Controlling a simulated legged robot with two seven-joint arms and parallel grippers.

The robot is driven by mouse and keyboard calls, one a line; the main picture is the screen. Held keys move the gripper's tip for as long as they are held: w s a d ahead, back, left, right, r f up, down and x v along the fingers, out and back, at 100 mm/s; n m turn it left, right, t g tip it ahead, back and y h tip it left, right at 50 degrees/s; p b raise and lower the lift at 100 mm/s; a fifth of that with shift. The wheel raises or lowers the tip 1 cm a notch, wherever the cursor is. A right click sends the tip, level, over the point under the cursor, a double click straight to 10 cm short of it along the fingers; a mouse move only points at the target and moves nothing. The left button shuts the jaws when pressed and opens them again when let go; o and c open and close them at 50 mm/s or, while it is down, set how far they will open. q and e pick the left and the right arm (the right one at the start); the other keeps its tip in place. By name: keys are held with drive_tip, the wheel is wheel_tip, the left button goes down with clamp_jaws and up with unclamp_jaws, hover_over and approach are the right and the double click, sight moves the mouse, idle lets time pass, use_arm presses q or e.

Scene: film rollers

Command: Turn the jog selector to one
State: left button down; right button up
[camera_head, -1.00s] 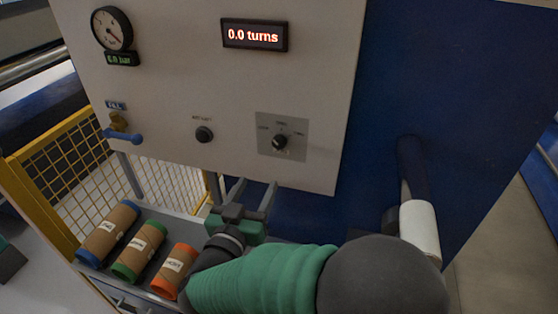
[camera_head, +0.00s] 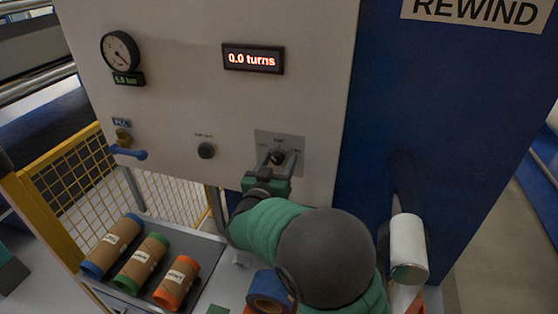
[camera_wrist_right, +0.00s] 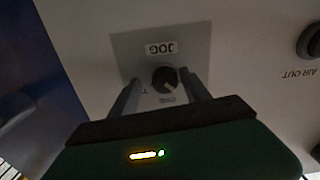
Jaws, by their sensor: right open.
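The jog selector (camera_head: 278,158) is a dark round knob on a grey plate (camera_head: 296,143) on the white panel. In the right wrist view the knob (camera_wrist_right: 165,80) sits below an upside-down "JOG" label (camera_wrist_right: 160,48), with a light pointer mark toward its lower right. My right gripper (camera_head: 280,160) is at the selector plate with its fingers apart. In the right wrist view the right gripper (camera_wrist_right: 160,90) has one finger on each side of the knob, with gaps visible. The position labels are only partly readable. My left gripper is not in view.
A round dark button (camera_head: 206,151), a blue-handled valve (camera_head: 128,152), a gauge (camera_head: 120,49) and a display (camera_head: 253,59) reading "0.0 turns" are on the panel. Several cardboard rolls lie on a tray (camera_head: 205,252) below. A white roller (camera_head: 408,245) juts out at right.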

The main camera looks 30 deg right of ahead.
drive_tip(key=shift+w+a+r, duration=0.1)
drive_tip(key=shift+w+a, duration=0.1)
drive_tip(key=shift+a, duration=0.65)
drive_tip(key=shift+c, duration=0.3)
drive_tip(key=shift+a, duration=0.15)
drive_tip(key=shift+c, duration=2.5)
drive_tip(key=shift+s+d, duration=0.3)
drive_tip(key=shift+d, duration=0.25)
clamp_jaws()
drive_tip(key=shift+w+a, duration=0.15)
drive_tip(key=shift+a, duration=0.1)
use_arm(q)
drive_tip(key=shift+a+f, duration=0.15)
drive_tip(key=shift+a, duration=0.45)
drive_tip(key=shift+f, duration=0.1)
use_arm(e)
drive_tip(key=shift+d, duration=0.1)
